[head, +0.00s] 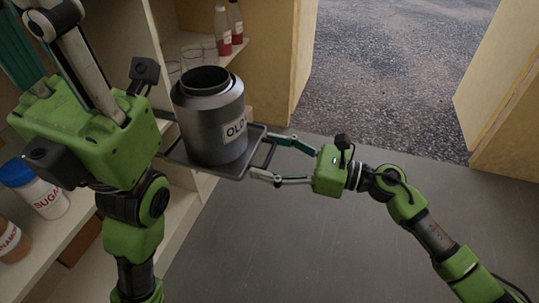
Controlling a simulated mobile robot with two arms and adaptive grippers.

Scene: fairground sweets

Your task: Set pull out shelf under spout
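The pull-out shelf (178,153) is a dark flat tray standing out from the pale cabinet, with a bar handle (268,154) at its right end. A grey metal canister (205,112) with an open neck and a label reading "OLD" stands upright on it. My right gripper (261,155) is open, its two fingers spread on either side of the handle end; I cannot tell whether they touch it. My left gripper (50,20) is large and close at upper left, its fingertips cut off by the frame. I see no spout.
Bottles with red liquid (229,27) and clear glasses (192,57) stand on a shelf behind the canister. A sugar jar (40,190) and a cinnamon jar (10,243) stand at lower left. The grey floor (300,245) is clear; a doorway opens onto gravel (390,60).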

